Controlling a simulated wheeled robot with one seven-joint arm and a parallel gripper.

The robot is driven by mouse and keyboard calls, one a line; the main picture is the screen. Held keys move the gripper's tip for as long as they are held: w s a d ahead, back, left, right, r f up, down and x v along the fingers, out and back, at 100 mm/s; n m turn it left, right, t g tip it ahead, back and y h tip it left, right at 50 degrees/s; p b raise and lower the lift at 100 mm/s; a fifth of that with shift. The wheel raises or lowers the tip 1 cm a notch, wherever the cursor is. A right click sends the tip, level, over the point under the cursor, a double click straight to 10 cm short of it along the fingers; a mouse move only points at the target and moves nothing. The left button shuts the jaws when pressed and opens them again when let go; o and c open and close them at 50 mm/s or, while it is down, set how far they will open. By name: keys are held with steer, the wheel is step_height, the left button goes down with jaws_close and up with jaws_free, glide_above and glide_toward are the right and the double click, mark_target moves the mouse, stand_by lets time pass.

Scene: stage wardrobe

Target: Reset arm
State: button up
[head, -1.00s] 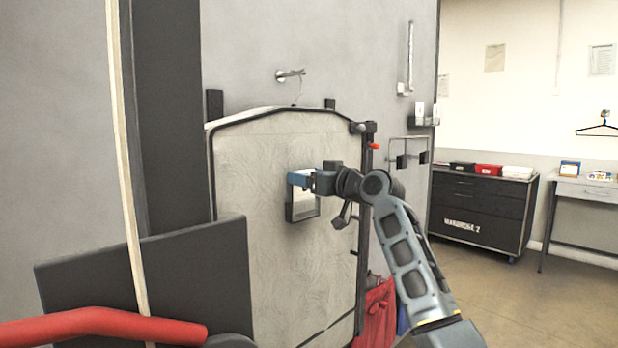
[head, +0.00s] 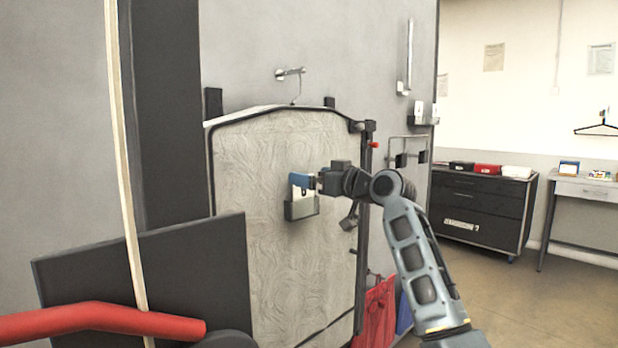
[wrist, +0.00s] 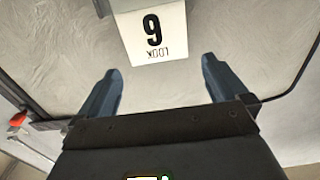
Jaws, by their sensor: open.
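My gripper (head: 303,181) is in front of a pale patterned panel (head: 255,255) with a dark frame. In the wrist view my gripper (wrist: 160,88) has its two blue fingers wide apart with nothing between them. In the head view the card (head: 300,208) shows partly in a small dark holder (head: 302,209) on the panel, below and behind the fingers.
A dark board (head: 145,280) and a red bar (head: 100,320) stand at the near left. A red cloth (head: 377,310) hangs right of the panel. A dark drawer cabinet (head: 478,210) and a table (head: 580,190) stand at the back right, with clear floor before them.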

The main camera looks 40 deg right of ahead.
steer(key=s, duration=0.5)
steer(key=shift+s+d, duration=0.1)
steer(key=shift+s, duration=0.05)
steer(key=shift+f, duration=0.1)
